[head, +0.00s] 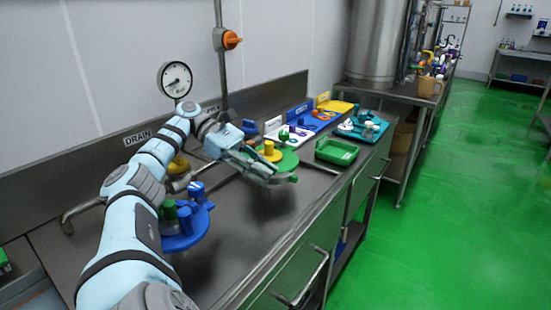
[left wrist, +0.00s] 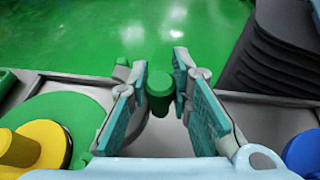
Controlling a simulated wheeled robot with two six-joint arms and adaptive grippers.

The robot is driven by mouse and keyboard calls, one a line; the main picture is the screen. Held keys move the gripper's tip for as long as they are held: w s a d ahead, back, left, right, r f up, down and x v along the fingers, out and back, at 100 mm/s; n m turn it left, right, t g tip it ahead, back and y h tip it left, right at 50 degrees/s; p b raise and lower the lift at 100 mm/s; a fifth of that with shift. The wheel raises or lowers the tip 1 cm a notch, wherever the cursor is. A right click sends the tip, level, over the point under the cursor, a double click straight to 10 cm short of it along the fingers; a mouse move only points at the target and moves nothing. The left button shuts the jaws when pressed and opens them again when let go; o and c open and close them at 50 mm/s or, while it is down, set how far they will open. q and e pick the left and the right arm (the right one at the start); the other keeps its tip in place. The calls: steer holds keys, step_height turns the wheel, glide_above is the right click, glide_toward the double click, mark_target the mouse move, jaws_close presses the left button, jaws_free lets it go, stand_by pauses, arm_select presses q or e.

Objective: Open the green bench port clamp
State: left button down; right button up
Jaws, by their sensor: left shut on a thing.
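The green bench port is a flat green disc (head: 289,161) on the steel bench, with a yellow knob (head: 269,151) standing on it. In the left wrist view the disc (left wrist: 70,112) lies to the left. A short green cylindrical knob (left wrist: 159,94), apparently the clamp's handle, stands beside the disc, between my left gripper's pads. My left gripper (left wrist: 160,72) is shut on this green knob. In the head view my left gripper (head: 279,180) reaches over the bench at the near side of the green disc and hides part of it. My right gripper is not in view.
A blue disc (head: 187,240) with blue and green knobs sits nearer on the bench, beside my left arm. A green tray (head: 337,150), a teal tray (head: 361,132) and coloured bins lie further back. A pressure gauge (head: 175,79) stands by the wall. The bench's front edge is close.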

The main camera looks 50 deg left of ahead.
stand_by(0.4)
arm_select(q)
steer(key=c, duration=1.6)
jaws_free()
steer(key=shift+w, duration=0.1)
steer(key=shift+c, duration=0.2)
steer(key=shift+o, duration=1.1)
steer(key=shift+a, duration=0.1)
